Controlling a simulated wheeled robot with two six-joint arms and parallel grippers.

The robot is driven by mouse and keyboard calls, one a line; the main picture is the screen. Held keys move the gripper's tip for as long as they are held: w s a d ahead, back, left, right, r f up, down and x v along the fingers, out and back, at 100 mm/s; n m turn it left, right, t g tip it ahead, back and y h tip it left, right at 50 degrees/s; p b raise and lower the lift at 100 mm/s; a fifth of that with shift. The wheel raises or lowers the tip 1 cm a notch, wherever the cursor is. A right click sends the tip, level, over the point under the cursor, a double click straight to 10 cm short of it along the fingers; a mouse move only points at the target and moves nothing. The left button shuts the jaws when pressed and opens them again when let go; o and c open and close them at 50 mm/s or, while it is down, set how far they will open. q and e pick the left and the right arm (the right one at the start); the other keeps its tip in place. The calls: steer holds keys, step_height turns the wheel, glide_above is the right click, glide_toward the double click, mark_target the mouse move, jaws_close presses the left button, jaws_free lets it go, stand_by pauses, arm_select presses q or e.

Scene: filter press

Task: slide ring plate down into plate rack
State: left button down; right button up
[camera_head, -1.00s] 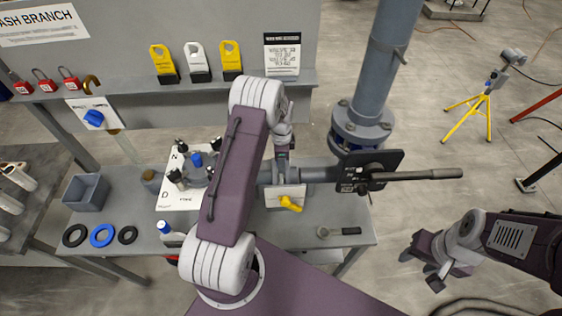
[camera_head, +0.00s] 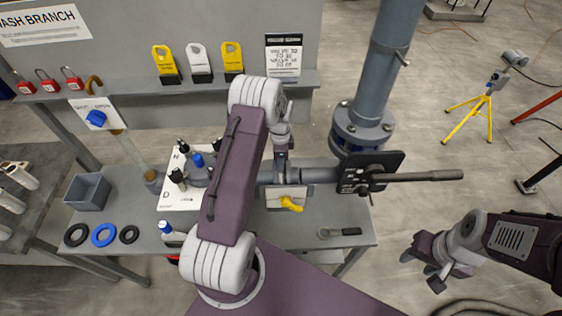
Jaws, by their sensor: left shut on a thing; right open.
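My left arm rises across the middle and bends down to my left gripper (camera_head: 283,150), above a horizontal grey pipe. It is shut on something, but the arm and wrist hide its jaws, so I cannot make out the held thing. Under it is a white plate with a yellow lever (camera_head: 291,204). My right gripper (camera_head: 434,266) is open and empty at the lower right, over the floor, away from the bench. I cannot identify the ring plate or plate rack with certainty. Two yellow tags and one white tag (camera_head: 199,62), each with a hole, stand on the shelf.
The grey bench (camera_head: 255,228) carries a white board (camera_head: 172,200) with black and blue knobs, a grey bin (camera_head: 88,191) and a blue ring (camera_head: 103,235) between black rings. A vertical pipe (camera_head: 383,65) and a black-plated lever (camera_head: 420,176) stand right of my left gripper.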

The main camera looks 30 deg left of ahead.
arm_select(q)
step_height(320, 180, up, 2)
steer(key=shift+p, duration=0.55)
step_height(320, 180, up, 3)
steer(key=shift+f+p, duration=0.1)
steer(key=shift+p, duration=0.95)
step_height(320, 180, up, 9)
steer(key=p, duration=0.6)
steer(key=shift+f, duration=0.15)
